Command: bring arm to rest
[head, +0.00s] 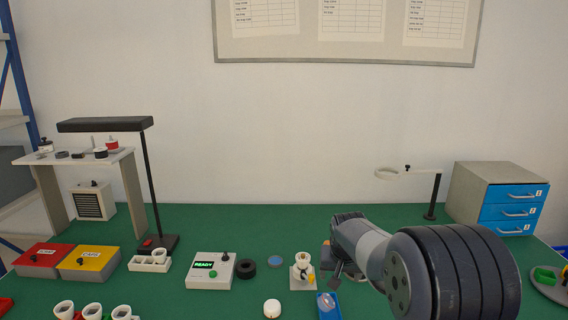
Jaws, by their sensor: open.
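My arm comes in from the lower right, and its forearm hides part of the green bench. My gripper (336,268) is at the arm's far end, low over the bench, pointing down. Its jaws are open and I see nothing between them. A white socket stand (302,272) is just left of the gripper, with a small orange tag on it. I cannot tell whether the gripper touches either.
A READY tester (208,270), black ring (247,267) and white round piece (272,308) lie left of the gripper. A black lamp (150,190), red box (42,258) and yellow box (88,261) stand farther left. A magnifier stand (432,200) and drawer cabinet (480,180) are behind right.

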